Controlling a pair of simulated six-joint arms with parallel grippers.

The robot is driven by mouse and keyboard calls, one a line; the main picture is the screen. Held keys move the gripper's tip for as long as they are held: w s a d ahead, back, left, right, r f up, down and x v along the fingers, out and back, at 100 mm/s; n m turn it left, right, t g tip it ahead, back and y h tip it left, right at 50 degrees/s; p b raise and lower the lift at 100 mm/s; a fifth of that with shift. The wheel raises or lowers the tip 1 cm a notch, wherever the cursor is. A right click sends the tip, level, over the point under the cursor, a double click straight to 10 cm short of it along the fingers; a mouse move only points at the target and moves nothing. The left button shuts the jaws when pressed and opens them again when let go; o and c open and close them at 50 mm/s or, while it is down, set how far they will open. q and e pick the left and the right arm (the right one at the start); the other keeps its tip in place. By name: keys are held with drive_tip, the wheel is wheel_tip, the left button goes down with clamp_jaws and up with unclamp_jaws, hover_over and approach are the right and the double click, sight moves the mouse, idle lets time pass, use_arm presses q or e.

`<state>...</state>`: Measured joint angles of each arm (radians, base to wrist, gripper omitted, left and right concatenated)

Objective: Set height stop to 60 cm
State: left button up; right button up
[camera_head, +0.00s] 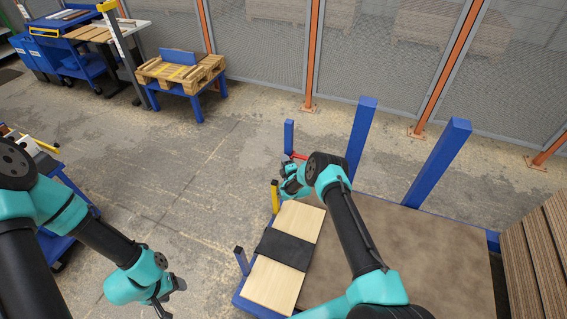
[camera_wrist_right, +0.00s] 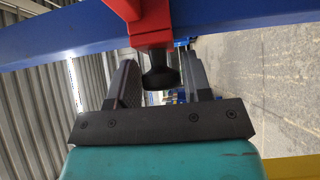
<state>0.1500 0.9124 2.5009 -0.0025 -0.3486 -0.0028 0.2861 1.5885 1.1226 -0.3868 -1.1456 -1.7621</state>
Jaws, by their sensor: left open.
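The height stop looks to be the red bracket (camera_wrist_right: 152,25) with a black knob (camera_wrist_right: 160,72) on a blue beam (camera_wrist_right: 230,25) in the right wrist view. A bit of red (camera_head: 297,155) shows beside a short blue post in the head view. My right gripper (camera_wrist_right: 162,80) is open, its two fingers on either side of the knob, with small gaps visible. In the head view my right gripper (camera_head: 287,172) is partly hidden by its own wrist. My left gripper (camera_head: 163,305) is open and empty low over the floor at the left. No scale reading is legible.
A light wooden board (camera_head: 273,284) with a black band (camera_head: 285,250) lies on the blue frame. A brown surface (camera_head: 430,240) with tall blue posts (camera_head: 361,135) lies right of it. A yellow post (camera_head: 275,196) stands close by.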

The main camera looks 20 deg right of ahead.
drive_tip(key=shift+o, duration=1.2)
drive_tip(key=shift+s, duration=0.15)
drive_tip(key=s+d, duration=0.1)
drive_tip(key=s, duration=1.6)
drive_tip(key=s+a+r+m+g+y, duration=0.1)
drive_tip(key=s+a+r+m+g, duration=0.2)
drive_tip(key=s, duration=0.7)
drive_tip(key=s+a+r+m+g+y, duration=0.1)
drive_tip(key=s+a+r+m+g, duration=0.2)
drive_tip(key=s+m+g, duration=0.5)
drive_tip(key=s+a+r+m+g, duration=0.4)
drive_tip(key=s+m, duration=0.5)
drive_tip(key=s, duration=0.3)
drive_tip(key=shift+s+r+m+g+y, duration=0.3)
drive_tip(key=shift+r+g+y, duration=0.15)
drive_tip(key=shift+g, duration=0.65)
